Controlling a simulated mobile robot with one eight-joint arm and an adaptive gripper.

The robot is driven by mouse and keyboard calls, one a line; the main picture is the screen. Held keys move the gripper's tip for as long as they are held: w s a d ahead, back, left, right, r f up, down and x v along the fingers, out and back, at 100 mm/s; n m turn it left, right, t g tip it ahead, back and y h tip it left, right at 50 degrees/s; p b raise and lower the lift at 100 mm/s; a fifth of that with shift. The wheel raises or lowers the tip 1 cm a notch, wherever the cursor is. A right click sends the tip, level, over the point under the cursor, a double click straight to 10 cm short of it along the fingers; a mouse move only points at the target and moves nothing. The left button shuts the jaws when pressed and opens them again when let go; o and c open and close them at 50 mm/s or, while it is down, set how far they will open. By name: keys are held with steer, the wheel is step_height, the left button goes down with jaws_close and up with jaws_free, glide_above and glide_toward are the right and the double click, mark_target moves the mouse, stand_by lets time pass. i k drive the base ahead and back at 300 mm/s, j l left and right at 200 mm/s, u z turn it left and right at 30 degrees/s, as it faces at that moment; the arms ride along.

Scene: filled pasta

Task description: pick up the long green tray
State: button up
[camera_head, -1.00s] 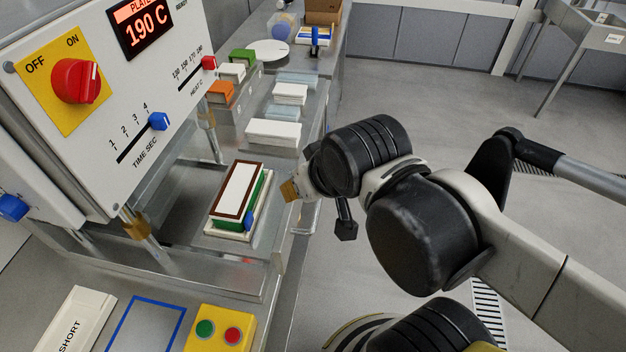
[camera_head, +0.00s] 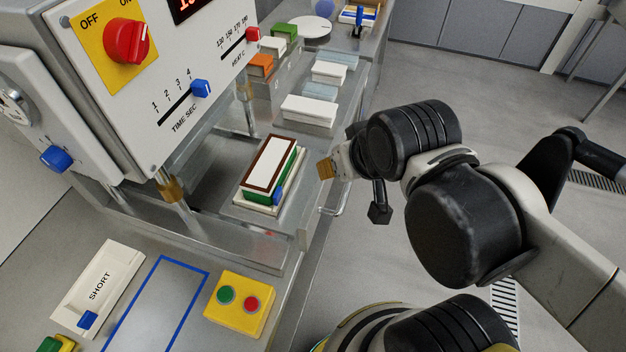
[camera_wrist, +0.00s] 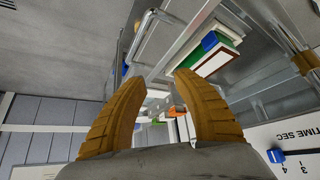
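A long green tray (camera_head: 289,177) lies in a stack on the steel machine ledge, in the middle of the head view. A white panel with a brown border lies over it, and a pale base is under it. A blue tab (camera_head: 278,196) is at its near end. Most of the tray's top is hidden. In the wrist view the green tray (camera_wrist: 190,56) is at the upper right, past the fingertips. My gripper (camera_head: 325,169) is to the right of the stack, apart from it. In the wrist view its two tan fingers (camera_wrist: 160,88) are spread with nothing between them.
A metal bar handle (camera_head: 334,207) sticks out from the ledge beside my gripper. The control box (camera_head: 150,80) stands left of the stack. White blocks (camera_head: 308,111) lie behind it. A yellow button box (camera_head: 240,303) is in front. Open floor lies to the right.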

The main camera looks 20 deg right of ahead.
mark_target(269, 170)
steer(key=i+l+u, duration=0.5)
steer(key=l, duration=0.15)
steer(key=i+l+u, duration=0.2)
steer(key=l+u, duration=0.3)
steer(key=l, duration=0.2)
steer(key=i+l+u, duration=0.1)
steer(key=l+u, duration=0.4)
steer(key=l, duration=0.3)
steer(key=l+u, duration=0.5)
steer(key=l, duration=0.35)
steer(key=k+l+u, duration=0.2)
steer(key=l+u, duration=0.25)
steer(key=l, duration=0.35)
